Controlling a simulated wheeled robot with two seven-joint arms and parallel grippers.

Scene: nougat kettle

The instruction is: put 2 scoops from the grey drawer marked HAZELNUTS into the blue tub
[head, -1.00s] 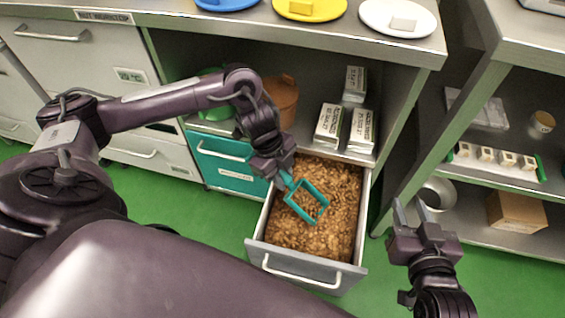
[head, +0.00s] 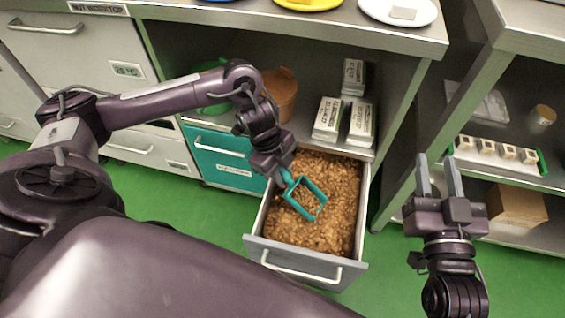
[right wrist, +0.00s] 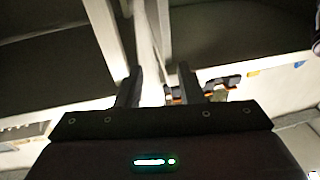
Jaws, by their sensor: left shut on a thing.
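The grey drawer (head: 300,260) is pulled out under the counter and is filled with brown chopped nuts (head: 330,190). Its label is not readable. My left gripper (head: 284,176) is shut on the handle of a teal scoop (head: 305,199) with a square rim. The scoop is over the nuts inside the drawer; I cannot tell whether it touches them or what it holds. My right gripper (head: 439,180) is open and empty, to the right of the drawer; its two fingers also show apart in the right wrist view (right wrist: 165,90). No blue tub is clearly visible.
A closed teal drawer (head: 222,160) is left of the open one. A brown pot (head: 280,92), a green container (head: 210,90) and white cartons (head: 345,115) stand on the shelf above. Plates (head: 400,12) sit on the counter. A shelf rack (head: 500,185) stands at right.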

